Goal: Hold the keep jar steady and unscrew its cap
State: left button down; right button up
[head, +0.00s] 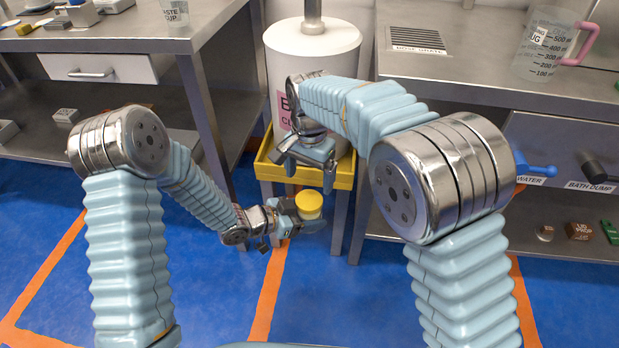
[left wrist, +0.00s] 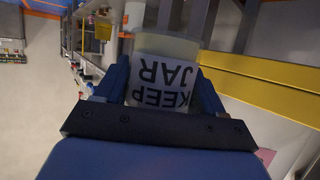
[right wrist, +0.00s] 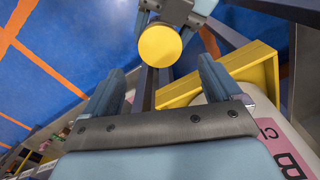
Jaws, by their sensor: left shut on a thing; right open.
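My left gripper (head: 290,220) is shut on the keep jar (left wrist: 162,82), its blue fingers on either side of the labelled body. The jar is held in the air above the floor, in front of the yellow-topped stand. Its yellow cap (head: 309,202) faces up in the head view and also shows as a round disc in the right wrist view (right wrist: 160,45). My right gripper (head: 310,160) is above and behind the jar in the head view. It is open and empty, and in the right wrist view the cap lies beyond its fingertips, apart from them.
A yellow-edged stand (head: 268,170) carries a large white bin (head: 281,70) close behind my grippers. Metal benches (head: 455,80) stand left and right. A measuring jug (head: 545,45) is on the right bench and a waste cup (head: 174,12) on the left bench. The blue floor below is clear.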

aim_at(309, 200)
notch_tip(309, 200, down, 7)
jog(key=shift+f, duration=0.15)
jog(key=c, duration=1.1)
jog(key=n, duration=0.3)
jog(key=shift+c, duration=0.2)
jog(key=o, duration=1.1)
jog(key=shift+o, duration=0.3)
jog(key=shift+a, duration=0.1)
